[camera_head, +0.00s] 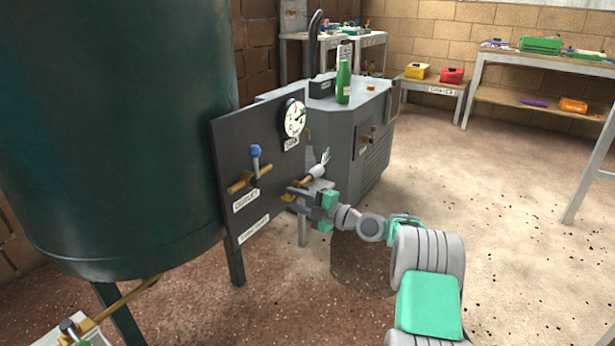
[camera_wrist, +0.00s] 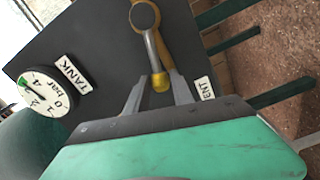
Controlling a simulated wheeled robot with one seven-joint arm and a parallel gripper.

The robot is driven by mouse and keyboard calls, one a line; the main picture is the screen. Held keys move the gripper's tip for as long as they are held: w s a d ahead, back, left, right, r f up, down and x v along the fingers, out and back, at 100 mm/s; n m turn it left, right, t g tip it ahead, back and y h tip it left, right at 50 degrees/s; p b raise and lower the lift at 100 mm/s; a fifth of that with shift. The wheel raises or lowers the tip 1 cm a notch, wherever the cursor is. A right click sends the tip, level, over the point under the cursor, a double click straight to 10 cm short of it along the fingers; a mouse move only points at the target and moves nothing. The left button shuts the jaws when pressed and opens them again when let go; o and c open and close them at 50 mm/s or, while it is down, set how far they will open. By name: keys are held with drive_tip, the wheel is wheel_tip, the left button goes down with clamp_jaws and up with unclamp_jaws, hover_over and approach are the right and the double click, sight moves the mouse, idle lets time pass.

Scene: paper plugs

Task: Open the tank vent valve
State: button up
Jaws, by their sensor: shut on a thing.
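The vent valve is on the dark panel (camera_head: 228,150). In the wrist view its grey lever (camera_wrist: 151,48) runs from a round grey hub (camera_wrist: 144,15) to a yellow tip (camera_wrist: 160,83), beside a brass pipe. A partly hidden label ending in "ENT" (camera_wrist: 204,88) lies just right of the tip. My gripper (camera_wrist: 159,85) has its two fingers on either side of the yellow tip and is shut on the lever. In the head view my gripper (camera_head: 297,191) is at the panel's lower right, and it hides most of this valve.
A pressure gauge (camera_head: 295,118) labelled TANK and an outlet valve with a blue-knobbed lever (camera_head: 255,152) share the panel. The big green tank (camera_head: 115,130) stands left. A grey machine (camera_head: 350,140) with a green bottle (camera_head: 343,82) stands behind. Floor to the right is clear.

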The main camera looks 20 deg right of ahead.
drive_tip(key=shift+f, duration=0.15)
drive_tip(key=shift+f+n, duration=0.1)
drive_tip(key=shift+n, duration=0.2)
drive_tip(key=shift+a+f+n, duration=0.1)
drive_tip(key=shift+f+n, duration=0.65)
drive_tip(key=shift+n, duration=0.45)
drive_tip(key=o, duration=1)
drive_tip(key=shift+s, duration=0.1)
drive_tip(key=v, duration=0.4)
